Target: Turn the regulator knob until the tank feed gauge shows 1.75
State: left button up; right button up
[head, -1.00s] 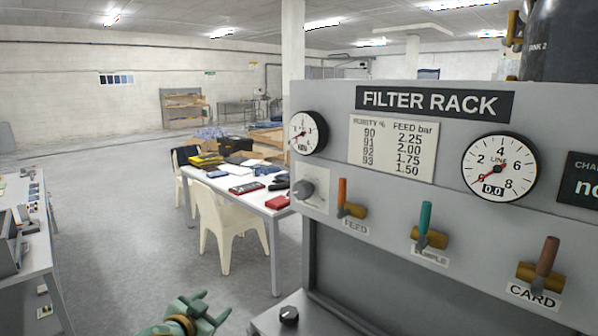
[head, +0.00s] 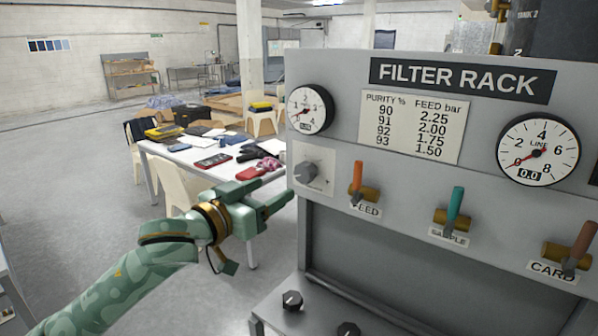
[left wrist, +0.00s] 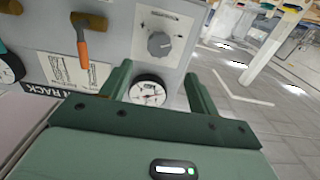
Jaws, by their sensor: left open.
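The grey regulator knob (head: 307,172) sits on a pale plate at the left end of the filter rack panel. The round feed gauge (head: 310,110) is above it; its red needle points to the lower left, too small to read exactly. My left gripper (head: 288,187) is open and empty, just left of and slightly below the knob, apart from it. In the left wrist view the picture is upside down: the knob (left wrist: 160,44) shows beyond the open fingers (left wrist: 158,80), and the gauge (left wrist: 148,92) shows between them. My right gripper is not in view.
The orange feed lever (head: 357,175) is close right of the knob, with a teal sample lever (head: 457,205) further right. Dark knobs (head: 292,300) stand on the lower ledge. A cluttered white table (head: 190,160) is behind my left arm. Open floor lies to the left.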

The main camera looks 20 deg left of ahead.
aim_at(301, 173)
pick_arm(q)
jog(key=x, duration=1)
jog(key=shift+w+d, duration=0.15)
jog(key=shift+d, duration=0.05)
jog(key=c, duration=1)
